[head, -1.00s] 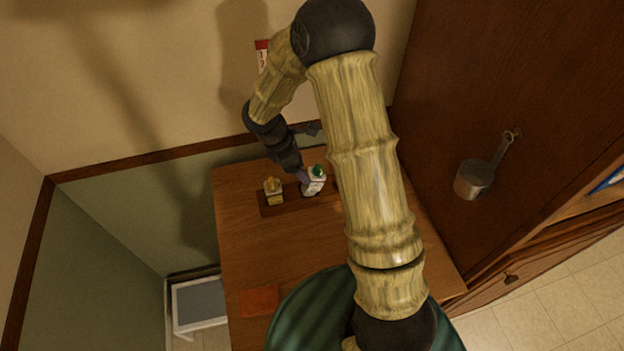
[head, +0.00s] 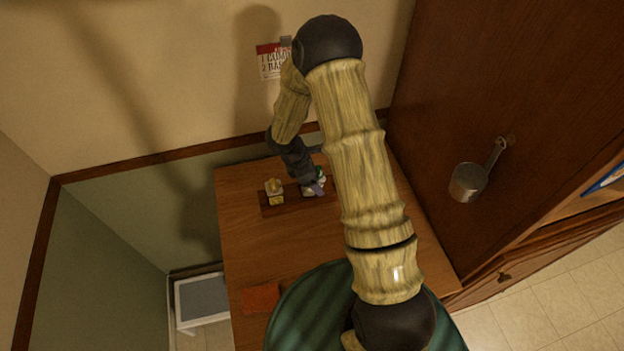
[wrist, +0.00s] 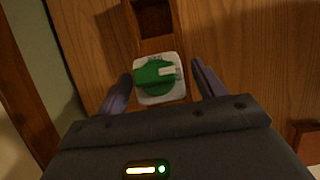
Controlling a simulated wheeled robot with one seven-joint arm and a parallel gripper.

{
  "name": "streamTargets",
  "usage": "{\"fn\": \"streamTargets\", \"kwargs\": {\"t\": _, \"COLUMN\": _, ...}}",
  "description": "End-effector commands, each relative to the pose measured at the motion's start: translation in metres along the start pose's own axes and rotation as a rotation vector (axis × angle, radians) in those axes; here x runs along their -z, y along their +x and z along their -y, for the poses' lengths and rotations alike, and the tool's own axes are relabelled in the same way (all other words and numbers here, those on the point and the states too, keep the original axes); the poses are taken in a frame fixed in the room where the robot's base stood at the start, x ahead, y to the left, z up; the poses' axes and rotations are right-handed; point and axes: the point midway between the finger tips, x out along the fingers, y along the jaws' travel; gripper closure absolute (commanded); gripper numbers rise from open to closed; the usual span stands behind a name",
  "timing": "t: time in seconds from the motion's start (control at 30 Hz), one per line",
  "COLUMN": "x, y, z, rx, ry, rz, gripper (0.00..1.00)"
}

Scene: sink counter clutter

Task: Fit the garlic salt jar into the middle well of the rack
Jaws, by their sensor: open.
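The white jar with a green lid (head: 309,190), taken as the garlic salt, stands at the middle of the dark wooden rack (head: 290,206). In the wrist view its lid (wrist: 154,76) faces me, and the jar looks upright. An empty well (wrist: 152,18) shows beyond it. The jar's base is hidden, so how deep it sits cannot be told. My gripper (wrist: 160,88) is open, with one finger on each side of the jar and visible gaps. In the head view my gripper (head: 318,187) partly covers the jar. A yellow-topped jar (head: 274,188) stands in the rack's left well.
A reddish-brown flat block (head: 261,298) lies at the counter's front left. The counter (head: 255,250) is bare in front of the rack. The wall rises close behind, and a tall wooden cabinet (head: 470,90) with a hanging metal cup (head: 467,182) stands right.

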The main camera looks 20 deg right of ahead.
Motion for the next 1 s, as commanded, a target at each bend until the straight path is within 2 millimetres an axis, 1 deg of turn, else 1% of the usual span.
{"fn": "streamTargets", "kwargs": {"t": 0.13, "x": 0.0000, "y": 0.0062, "z": 0.0000, "rx": 0.000, "ry": 0.000, "rz": 0.001, "gripper": 0.31}}
{"fn": "streamTargets", "kwargs": {"t": 0.6, "x": 0.0001, "y": 0.0061, "z": -0.0002, "rx": -0.001, "ry": 0.000, "rz": 0.000, "gripper": 0.31}}
{"fn": "streamTargets", "kwargs": {"t": 0.67, "x": 0.0001, "y": 0.0060, "z": -0.0002, "rx": -0.001, "ry": 0.000, "rz": 0.000, "gripper": 0.41}}
{"fn": "streamTargets", "kwargs": {"t": 0.8, "x": 0.0001, "y": 0.0060, "z": -0.0003, "rx": -0.001, "ry": 0.000, "rz": 0.000, "gripper": 0.68}}
{"fn": "streamTargets", "kwargs": {"t": 0.9, "x": 0.0000, "y": 0.0058, "z": -0.0004, "rx": -0.002, "ry": 0.000, "rz": 0.000, "gripper": 0.86}}
{"fn": "streamTargets", "kwargs": {"t": 1.0, "x": 0.0000, "y": 0.0058, "z": -0.0005, "rx": -0.002, "ry": 0.000, "rz": 0.000, "gripper": 0.86}}
